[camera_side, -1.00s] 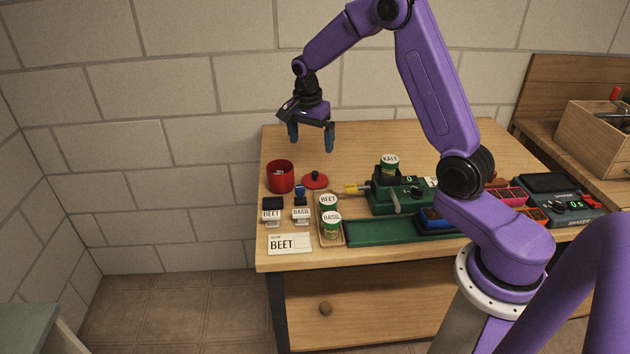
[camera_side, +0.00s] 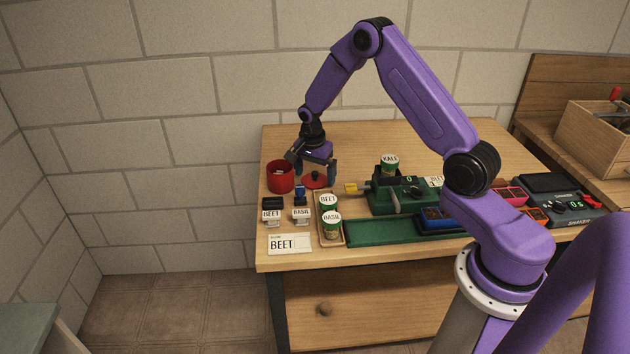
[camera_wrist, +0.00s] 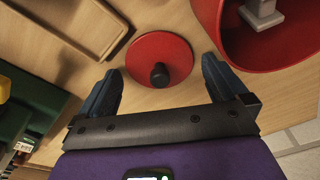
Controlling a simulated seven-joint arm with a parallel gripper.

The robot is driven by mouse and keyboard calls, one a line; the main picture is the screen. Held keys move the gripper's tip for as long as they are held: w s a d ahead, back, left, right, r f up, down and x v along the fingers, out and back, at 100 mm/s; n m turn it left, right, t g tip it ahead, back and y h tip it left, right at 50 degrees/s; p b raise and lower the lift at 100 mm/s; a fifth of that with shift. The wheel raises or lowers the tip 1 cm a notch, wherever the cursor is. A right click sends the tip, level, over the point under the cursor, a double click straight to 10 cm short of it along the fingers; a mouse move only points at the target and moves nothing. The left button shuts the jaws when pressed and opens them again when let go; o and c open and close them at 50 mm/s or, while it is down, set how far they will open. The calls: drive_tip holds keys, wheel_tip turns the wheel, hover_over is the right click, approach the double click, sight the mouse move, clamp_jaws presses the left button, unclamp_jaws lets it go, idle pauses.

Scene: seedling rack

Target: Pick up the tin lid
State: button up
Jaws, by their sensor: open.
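The tin lid (camera_side: 310,183) is a flat red disc with a dark round knob, lying on the wooden table just right of the red tin (camera_side: 279,178). In the wrist view the lid (camera_wrist: 172,50) lies ahead of and between my fingers, its knob facing up. My gripper (camera_side: 316,172) is low over the lid with its fingers apart and nothing between them. The wrist view shows both blue fingers of my gripper (camera_wrist: 160,85) spread on either side of the knob. The red tin (camera_wrist: 290,40) is open and holds a pale object.
A wooden tray (camera_side: 342,237) with BEET and BASIL jars stands in front of the lid. A green machine (camera_side: 400,198) with a KALE jar is to the right. The table's back is clear.

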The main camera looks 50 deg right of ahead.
drive_tip(key=shift+f, duration=0.2)
drive_tip(key=c, duration=0.9)
drive_tip(key=shift+r, duration=0.1)
drive_tip(key=shift+r, duration=0.35)
wheel_tip(320, 180, up, 2)
drive_tip(key=shift+r, duration=0.1)
drive_tip(key=s+a+r, duration=0.1)
drive_tip(key=s+r, duration=0.2)
drive_tip(key=s, duration=0.1)
drive_tip(key=s+a+r, duration=0.1)
drive_tip(key=s+r, duration=0.2)
drive_tip(key=s, duration=0.1)
drive_tip(key=s+a+r, duration=0.1)
drive_tip(key=s+r, duration=0.3)
drive_tip(key=s, duration=0.1)
drive_tip(key=shift+s+a, duration=0.1)
drive_tip(key=shift+a, duration=0.05)
drive_tip(key=w+a, duration=0.2)
drive_tip(key=w, duration=0.7)
drive_tip(key=w+a, duration=0.2)
drive_tip(key=w, duration=0.8)
drive_tip(key=shift+w+a+r, duration=0.15)
drive_tip(key=shift+a+r, duration=0.05)
drive_tip(key=shift+r, duration=0.1)
